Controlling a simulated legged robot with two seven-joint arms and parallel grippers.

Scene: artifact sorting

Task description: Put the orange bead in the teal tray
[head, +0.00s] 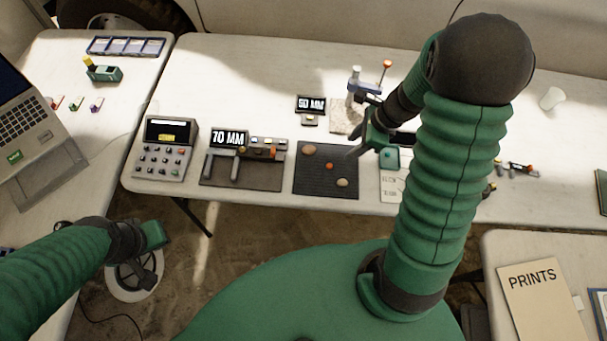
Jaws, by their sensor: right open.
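The orange bead (329,166) lies on a dark mat (312,186), between a tan stone (309,149) above it and a pale stone (342,183) below it. The small teal tray (389,158) appears just right of the mat, partly hidden by my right gripper and arm. My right gripper (358,136) is open, with nothing visible between its fingers, up and to the right of the bead and apart from it. My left gripper (153,235) is at the lower left over the floor, far from the bead; its fingers are not clear.
A caliper station reading 70 MM (230,138) and a keypad device (165,148) stand left of the mat. A 60 MM display (310,104) and a stand with an orange knob (387,65) are behind it. A laptop (30,130) sits on the left table.

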